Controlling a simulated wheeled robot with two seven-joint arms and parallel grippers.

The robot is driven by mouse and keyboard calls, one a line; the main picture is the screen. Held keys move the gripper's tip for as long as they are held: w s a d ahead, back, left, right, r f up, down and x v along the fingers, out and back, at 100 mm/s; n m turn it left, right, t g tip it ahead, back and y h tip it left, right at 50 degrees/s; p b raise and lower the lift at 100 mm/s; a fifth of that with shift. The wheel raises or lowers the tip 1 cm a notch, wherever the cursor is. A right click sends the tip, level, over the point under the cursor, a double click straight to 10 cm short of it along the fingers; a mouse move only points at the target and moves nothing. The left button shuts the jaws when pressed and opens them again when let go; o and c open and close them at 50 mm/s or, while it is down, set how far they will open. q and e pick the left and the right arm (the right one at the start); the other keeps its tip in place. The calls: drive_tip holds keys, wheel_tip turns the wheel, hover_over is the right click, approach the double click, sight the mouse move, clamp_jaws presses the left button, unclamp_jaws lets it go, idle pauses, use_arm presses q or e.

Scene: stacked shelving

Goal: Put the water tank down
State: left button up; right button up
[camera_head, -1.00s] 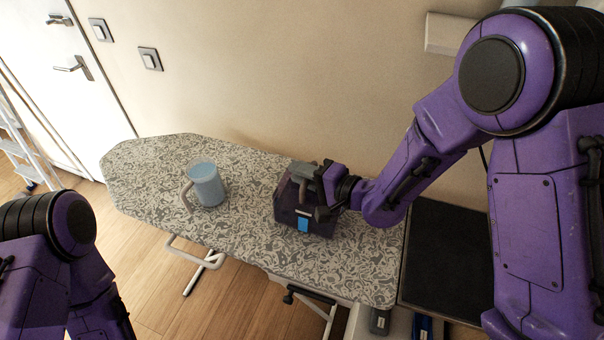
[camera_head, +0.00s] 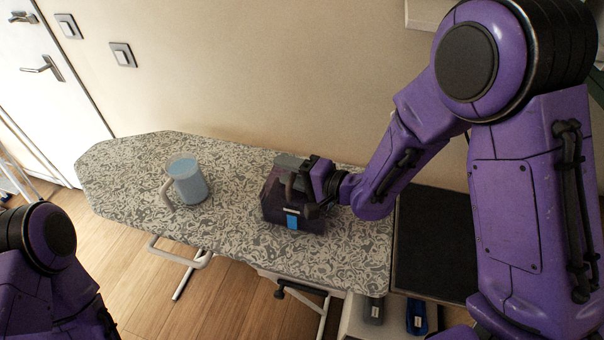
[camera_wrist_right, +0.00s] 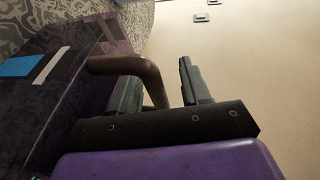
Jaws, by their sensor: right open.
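The water tank (camera_head: 277,207) is a dark, see-through purple box with a blue label on its front. It stands upright on the patterned ironing board (camera_head: 130,180), right of the blue pitcher. My right gripper (camera_head: 304,190) is at the tank's handle. In the right wrist view, the jaws (camera_wrist_right: 160,80) are apart, with the brown curved handle (camera_wrist_right: 125,66) reaching between them. The tank's body (camera_wrist_right: 75,95) fills the left of that view. The far finger partly hides the handle's end. My left arm shows at the lower left, its gripper out of view.
A light blue pitcher (camera_head: 187,182) with a handle stands on the board's left half. A dark flat surface (camera_head: 432,245) adjoins the board's right end. A wall runs close behind. The board between pitcher and tank is clear.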

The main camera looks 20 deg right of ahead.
drive_tip(key=b+v, duration=0.1)
drive_tip(key=v, duration=0.7)
drive_tip(key=shift+d, duration=0.1)
drive_tip(key=s+p, duration=0.1)
drive_tip(key=p, duration=0.1)
drive_tip(key=s+d+r+p, duration=0.1)
drive_tip(key=p, duration=0.2)
drive_tip(key=shift+d+r, duration=0.15)
drive_tip(key=shift+d, duration=0.05)
drive_tip(key=shift+s+d+f+p, duration=0.3)
drive_tip(key=shift+s+d+p, duration=0.1)
drive_tip(key=shift+p, duration=0.1)
